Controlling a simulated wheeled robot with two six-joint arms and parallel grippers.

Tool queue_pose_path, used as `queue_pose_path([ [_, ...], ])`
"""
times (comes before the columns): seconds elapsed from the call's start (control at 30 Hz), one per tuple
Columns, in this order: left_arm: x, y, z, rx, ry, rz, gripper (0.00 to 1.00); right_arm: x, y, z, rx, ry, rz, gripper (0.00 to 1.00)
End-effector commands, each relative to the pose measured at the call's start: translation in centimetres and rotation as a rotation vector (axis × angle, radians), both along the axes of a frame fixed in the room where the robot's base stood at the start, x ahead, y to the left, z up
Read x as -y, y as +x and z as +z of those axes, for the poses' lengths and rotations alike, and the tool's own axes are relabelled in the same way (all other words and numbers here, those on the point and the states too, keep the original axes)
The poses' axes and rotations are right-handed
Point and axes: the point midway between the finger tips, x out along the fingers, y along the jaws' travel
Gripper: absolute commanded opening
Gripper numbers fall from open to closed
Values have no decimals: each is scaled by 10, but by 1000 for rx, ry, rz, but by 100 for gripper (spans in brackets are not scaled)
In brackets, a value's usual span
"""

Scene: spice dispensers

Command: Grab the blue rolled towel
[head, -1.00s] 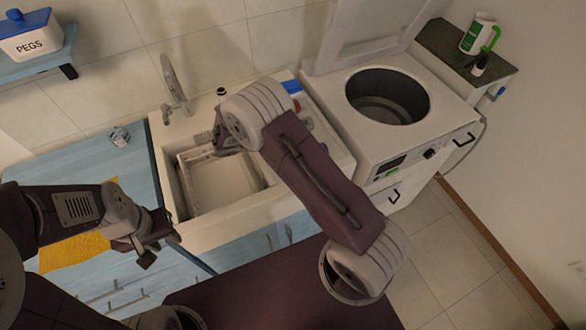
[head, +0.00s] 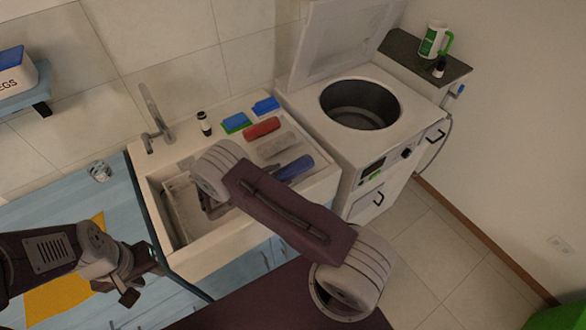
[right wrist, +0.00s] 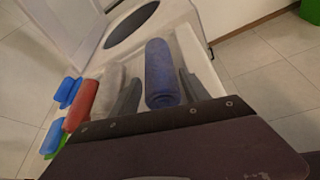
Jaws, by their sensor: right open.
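The blue rolled towel (head: 295,168) lies on the sink counter's right side, nearest the front of the rolls. In the right wrist view the blue rolled towel (right wrist: 160,66) appears between the two fingers of my right gripper (right wrist: 159,80), which is open and empty.
A grey roll (head: 277,144) and a red roll (head: 262,128) lie behind the blue one, with blue-and-green sponges (head: 236,122) further back. The open-lidded washer (head: 345,130) stands right of the sink (head: 197,262). A dark bottle (head: 204,124) stands near the faucet (head: 157,120).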

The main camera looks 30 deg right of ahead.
Motion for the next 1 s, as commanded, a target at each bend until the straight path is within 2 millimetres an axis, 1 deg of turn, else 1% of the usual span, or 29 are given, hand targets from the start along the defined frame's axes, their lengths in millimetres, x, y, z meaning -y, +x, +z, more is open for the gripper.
queue_pose_path([
  [0.07,0,0,6,0,0,0,36,8,2,0,-1,0,-2,54],
  [0.17,0,0,17,0,0,0,36,27,6,-5,-3,0,-4,54],
  [0.3,0,0,19,0,0,0,36,43,11,-15,0,0,-2,54],
  [0.53,0,0,18,0,0,0,36,46,13,-18,1,1,0,54],
  [0.57,0,0,18,0,0,0,36,46,13,-18,1,1,0,51],
  [0.6,0,0,18,0,0,0,36,46,12,-18,1,1,0,40],
  [0.67,0,0,18,0,0,0,36,46,12,-18,1,1,0,23],
  [0.7,0,0,18,0,0,0,36,46,12,-18,1,1,0,12],
  [0.73,0,0,18,0,0,0,36,46,12,-18,1,1,0,4],
  [1.0,0,0,18,0,0,0,36,46,13,-16,1,0,0,3],
])
